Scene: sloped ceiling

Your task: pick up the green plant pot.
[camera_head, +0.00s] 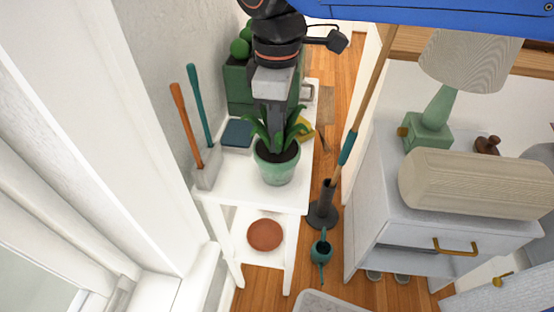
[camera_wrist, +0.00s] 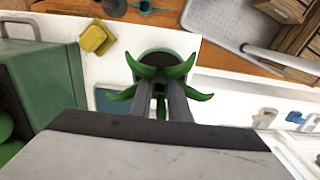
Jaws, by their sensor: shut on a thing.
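The green plant pot (camera_head: 277,168) holds a leafy plant with dark soil. It stands upright near the front end of the narrow white table (camera_head: 233,192), or just above it; I cannot tell which. My gripper (camera_head: 274,143) reaches down from above into the leaves. In the wrist view my gripper's fingers (camera_wrist: 168,105) come together among the green leaves (camera_wrist: 160,68), shut on the plant over the pot. The fingertips are partly hidden by leaves. The pot's rim (camera_wrist: 188,58) shows behind the leaves in the wrist view.
A tool holder (camera_head: 207,170) with two handled tools stands left of the pot. A dark blue box (camera_head: 237,133), yellow object (camera_head: 305,128) and green planter (camera_head: 238,88) are behind. A stand with a pole (camera_head: 323,212) and watering can (camera_head: 321,250) are on the floor to the right.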

